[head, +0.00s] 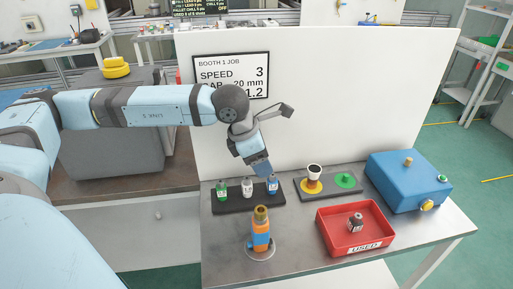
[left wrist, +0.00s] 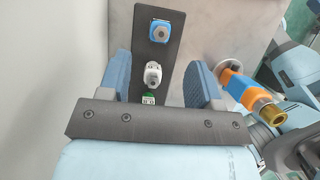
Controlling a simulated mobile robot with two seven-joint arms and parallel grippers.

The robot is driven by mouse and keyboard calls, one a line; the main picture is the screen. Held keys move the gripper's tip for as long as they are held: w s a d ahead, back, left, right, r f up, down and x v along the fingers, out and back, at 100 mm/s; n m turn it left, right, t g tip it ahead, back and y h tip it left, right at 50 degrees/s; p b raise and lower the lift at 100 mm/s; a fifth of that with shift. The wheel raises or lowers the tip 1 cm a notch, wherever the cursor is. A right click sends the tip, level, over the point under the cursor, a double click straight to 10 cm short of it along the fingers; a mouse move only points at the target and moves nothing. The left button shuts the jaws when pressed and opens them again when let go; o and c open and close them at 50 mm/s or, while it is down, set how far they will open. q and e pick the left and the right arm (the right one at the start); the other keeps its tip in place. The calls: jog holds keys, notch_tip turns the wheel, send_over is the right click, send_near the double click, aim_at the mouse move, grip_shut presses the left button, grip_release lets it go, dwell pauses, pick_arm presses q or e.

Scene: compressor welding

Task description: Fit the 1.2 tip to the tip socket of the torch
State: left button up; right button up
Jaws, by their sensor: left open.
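Three tips stand upright in a dark rack (head: 232,205): a green one (head: 221,189), a white one (head: 247,187) and a blue one (head: 272,184). Their size marks are too small to read, so I cannot tell which is the 1.2 tip. The torch (head: 261,236), orange and blue with a brass-coloured socket (head: 261,213) on top, stands upright in front of the rack. My left gripper (head: 262,168) is over the rack near the blue tip, fingers pointing down. In the left wrist view its fingers (left wrist: 160,65) are apart and empty, with the white tip (left wrist: 152,74) showing between them.
A red USED tray (head: 326,241) holds a grey part. Behind it, a dark plate (head: 325,194) carries a white cup on a yellow disc and a green knob. A blue box (head: 408,181) stands at right. A white panel (head: 350,100) with a job sign (head: 232,78) closes the back.

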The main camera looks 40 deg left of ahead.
aim_at(274, 180)
pick_arm(q)
jog(key=x, duration=0.9)
jog(key=shift+d, duration=0.1)
pick_arm(e)
jog(key=shift+w+r, duration=0.2)
jog(key=shift+w, duration=0.3)
pick_arm(q)
jog(key=shift+c, duration=0.2)
grip_shut()
jog(key=c, duration=0.7)
grip_release()
jog(key=shift+c, duration=0.2)
grip_shut()
jog(key=shift+r, duration=0.3)
pick_arm(e)
jog(key=shift+r, duration=0.15)
